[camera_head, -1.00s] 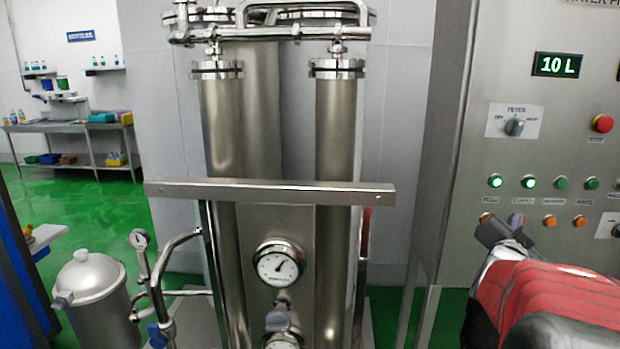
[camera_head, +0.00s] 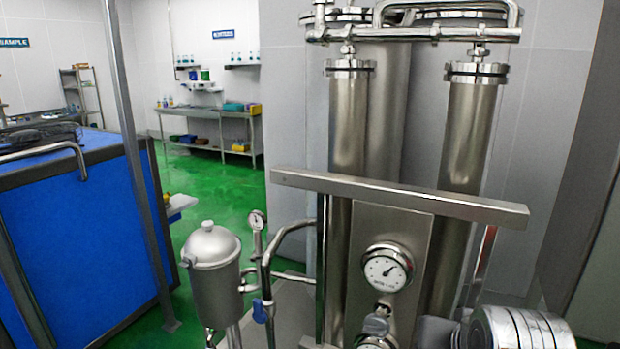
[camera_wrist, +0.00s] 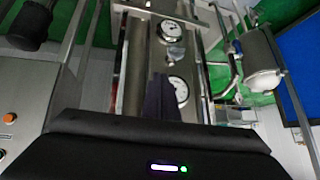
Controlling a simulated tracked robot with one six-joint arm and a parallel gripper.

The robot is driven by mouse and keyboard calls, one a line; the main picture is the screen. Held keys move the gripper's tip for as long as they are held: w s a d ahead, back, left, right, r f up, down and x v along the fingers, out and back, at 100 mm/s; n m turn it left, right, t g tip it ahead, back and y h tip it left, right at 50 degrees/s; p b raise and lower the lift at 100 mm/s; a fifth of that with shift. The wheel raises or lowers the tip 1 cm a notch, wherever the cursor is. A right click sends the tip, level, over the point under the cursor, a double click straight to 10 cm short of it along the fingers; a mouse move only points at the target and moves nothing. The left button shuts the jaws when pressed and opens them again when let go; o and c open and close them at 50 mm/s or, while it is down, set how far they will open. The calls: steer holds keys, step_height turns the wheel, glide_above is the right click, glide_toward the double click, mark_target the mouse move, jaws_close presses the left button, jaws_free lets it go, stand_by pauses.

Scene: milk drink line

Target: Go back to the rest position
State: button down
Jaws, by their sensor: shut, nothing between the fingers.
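My gripper (camera_wrist: 160,88) shows in the wrist view as a narrow dark shape at the centre, above my dark wrist housing. Its fingers are together and nothing shows between them. Behind it stands the steel filter unit with round gauges. The fingertips cannot be made out there.
The steel filter unit (camera_head: 347,130) stands close ahead, with a crossbar (camera_head: 400,195) and a pressure gauge (camera_head: 388,268). A lidded steel pot (camera_head: 215,280) is to its left. A blue cabinet (camera_head: 75,235) stands at far left. Green floor (camera_head: 215,185) is open behind.

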steer(key=s+a+f+n+g+y, duration=0.1)
steer(key=s+a+f+n+g, duration=0.1)
steer(key=s+a, duration=0.4)
steer(key=s+f+n, duration=0.1)
steer(key=s, duration=0.2)
steer(key=shift+a+f+n+g, duration=0.15)
steer(key=shift+a+n+g, duration=0.25)
stand_by(0.4)
